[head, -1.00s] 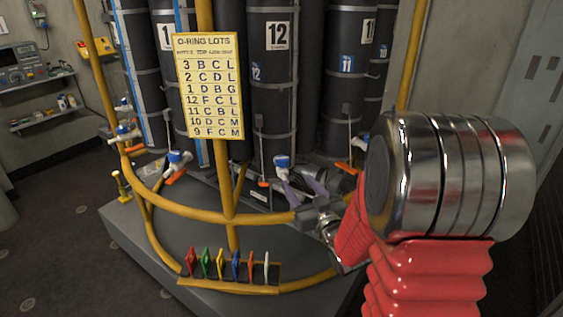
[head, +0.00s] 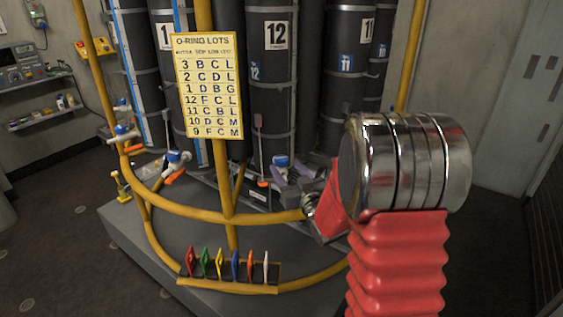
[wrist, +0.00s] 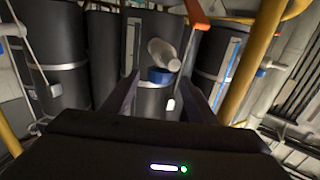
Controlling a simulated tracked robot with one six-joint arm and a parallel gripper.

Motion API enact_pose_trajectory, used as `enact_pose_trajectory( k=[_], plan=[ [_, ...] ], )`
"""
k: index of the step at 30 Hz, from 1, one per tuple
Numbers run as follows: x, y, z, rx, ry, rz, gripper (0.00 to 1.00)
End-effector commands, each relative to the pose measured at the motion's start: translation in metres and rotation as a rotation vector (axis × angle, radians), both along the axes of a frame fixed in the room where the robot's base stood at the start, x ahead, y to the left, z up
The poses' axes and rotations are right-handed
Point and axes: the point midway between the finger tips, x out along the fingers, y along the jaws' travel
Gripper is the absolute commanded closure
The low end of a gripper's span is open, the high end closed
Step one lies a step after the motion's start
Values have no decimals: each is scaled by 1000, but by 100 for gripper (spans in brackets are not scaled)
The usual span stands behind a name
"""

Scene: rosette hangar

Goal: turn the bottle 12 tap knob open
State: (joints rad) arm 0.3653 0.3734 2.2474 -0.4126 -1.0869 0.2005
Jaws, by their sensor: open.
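Bottle 12 (head: 272,102) is a tall black cylinder with a white number plate, at the back centre of the head view. Its tap has a blue knob (head: 280,161) low on its front. An orange tab (head: 263,184) hangs to the left of it. My gripper (head: 284,178) is open, just in front of and below the knob in the head view. In the wrist view, a blue knob (wrist: 160,76) with a pale tap body lies between or just beyond the dark fingertips of my gripper (wrist: 161,92). I cannot tell whether the fingers touch it.
A yellow rail (head: 180,209) curves in front of the bottles. A yellow lot sign (head: 208,85) hangs on its post. Several coloured tags (head: 236,264) stand on a lower rail. Another blue tap (head: 178,158) is to the left. Bottle 11 (head: 345,90) stands on the right.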

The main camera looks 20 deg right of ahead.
Motion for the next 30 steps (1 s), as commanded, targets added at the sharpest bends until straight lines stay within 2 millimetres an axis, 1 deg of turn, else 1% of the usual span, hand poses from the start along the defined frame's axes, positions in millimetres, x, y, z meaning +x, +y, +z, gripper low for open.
enact_pose_trajectory(
  k=[1,6,9,12,23,30],
  plan=[
    [9,0,-1,0,0,2,48],
    [33,0,0,0,-1,0,48],
    [44,0,-1,0,0,0,48],
    [51,0,0,0,0,0,48],
    [54,-1,0,0,0,-2,48],
    [53,-1,0,0,0,-2,65]
  ],
)
